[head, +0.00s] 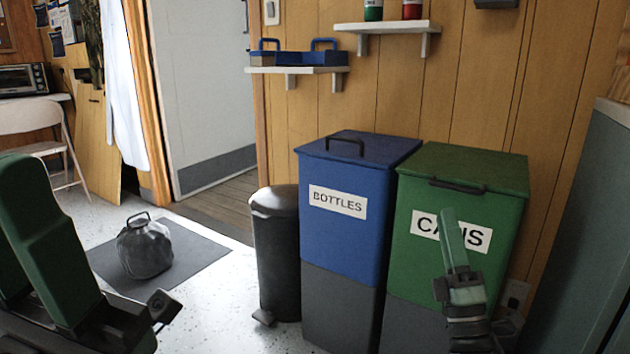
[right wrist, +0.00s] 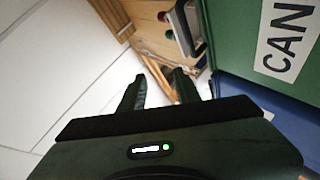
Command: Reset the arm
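My right gripper (head: 452,222) is raised in front of the green bin marked CANS (head: 415,260) and covers part of its label in the head view. In the right wrist view its two dark fingers (right wrist: 160,78) stand apart with nothing held between them. My left gripper (head: 15,215) is very close to the head camera at the lower left, partly cut off by the frame. Its two green fingers look apart, and no object shows between them.
A blue BOTTLES bin (head: 345,245) and a black pedal bin (head: 277,250) stand left of the green bin. A tied grey bag (head: 145,250) sits on a dark mat (head: 205,255). A grey cabinet (head: 585,230) bounds the right.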

